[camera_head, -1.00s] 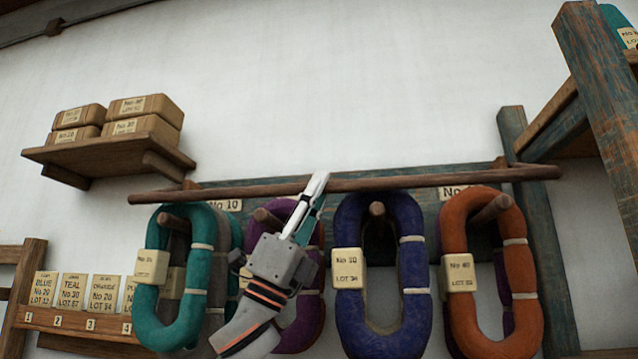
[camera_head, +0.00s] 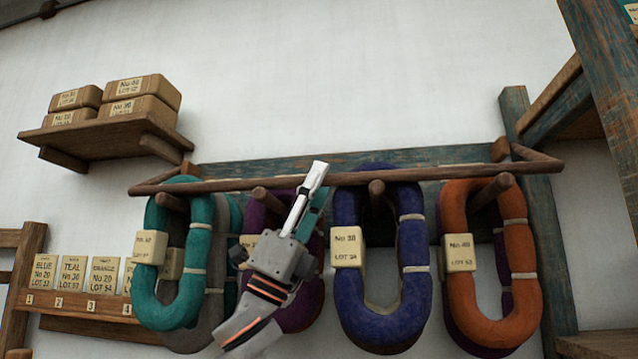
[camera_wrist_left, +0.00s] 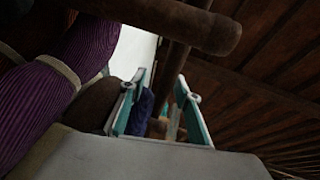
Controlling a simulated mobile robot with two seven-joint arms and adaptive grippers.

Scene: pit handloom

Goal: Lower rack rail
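The rack rail (camera_head: 420,173) is a long brown wooden bar across the front of the yarn rack, joined by short arms to the teal backboard (camera_head: 400,157). It sits in front of the backboard and tilts slightly up to the right. My left gripper (camera_head: 314,185) reaches up to it from below. Its white finger crosses in front of the rail and its teal finger shows behind, so the rail lies between them. In the left wrist view the fingers (camera_wrist_left: 160,88) stand apart by about the bar's thickness; contact is hard to see. My right gripper is out of view.
Teal (camera_head: 152,255), blue (camera_head: 345,290) and orange (camera_head: 455,220) skeins hang on pegs below the rail; a purple one (camera_head: 300,312) is behind my gripper. A shelf with boxes (camera_head: 95,140) is at left. A post (camera_head: 535,200) stands right.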

